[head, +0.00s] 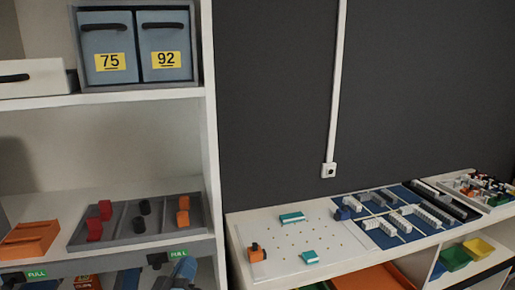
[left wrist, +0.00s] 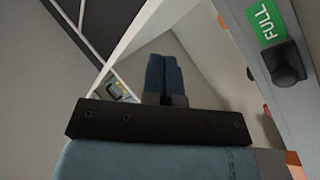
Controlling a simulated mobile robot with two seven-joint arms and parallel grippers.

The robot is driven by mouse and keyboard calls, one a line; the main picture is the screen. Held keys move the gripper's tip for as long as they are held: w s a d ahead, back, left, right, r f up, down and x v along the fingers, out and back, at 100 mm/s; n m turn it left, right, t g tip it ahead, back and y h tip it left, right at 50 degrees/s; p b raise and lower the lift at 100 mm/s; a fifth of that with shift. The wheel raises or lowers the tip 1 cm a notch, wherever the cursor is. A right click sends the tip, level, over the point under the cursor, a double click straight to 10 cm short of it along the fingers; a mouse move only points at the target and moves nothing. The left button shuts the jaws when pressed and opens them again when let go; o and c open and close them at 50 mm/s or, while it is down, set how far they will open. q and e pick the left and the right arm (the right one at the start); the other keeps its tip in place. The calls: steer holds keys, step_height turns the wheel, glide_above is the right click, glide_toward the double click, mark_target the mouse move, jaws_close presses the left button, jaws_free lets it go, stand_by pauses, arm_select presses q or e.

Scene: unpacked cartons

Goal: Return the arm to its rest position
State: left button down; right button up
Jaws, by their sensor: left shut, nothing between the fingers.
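My left gripper (left wrist: 164,75) shows in the left wrist view with its two dark blue fingers together and nothing between them. In the left wrist view the FULL label (left wrist: 266,22) and a dark knob (left wrist: 285,65) are at the right, apart from the fingers. My right gripper is in neither view.
A grey divided tray (head: 140,222) with red, black and orange pieces and an orange box (head: 30,240) stand on the shelf. Bins marked 75 and 92 (head: 137,45) stand above. A white table (head: 290,262) with blue boards (head: 385,212) is at the right.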

arm_select(q)
steer(key=s+a+f+m+g+y+p, duration=0.1)
steer(key=s+f+g, duration=0.4)
steer(key=s+f, duration=0.7)
steer(key=s+a+f+m+g+y+p, duration=0.1)
steer(key=s+a+f+m+g, duration=0.2)
steer(key=s+f, duration=1)
steer(key=shift+f+m+g+p, duration=0.35)
steer(key=shift+f+m+g, duration=0.35)
steer(key=shift+f+g, duration=0.25)
steer(key=shift+r, duration=0.1)
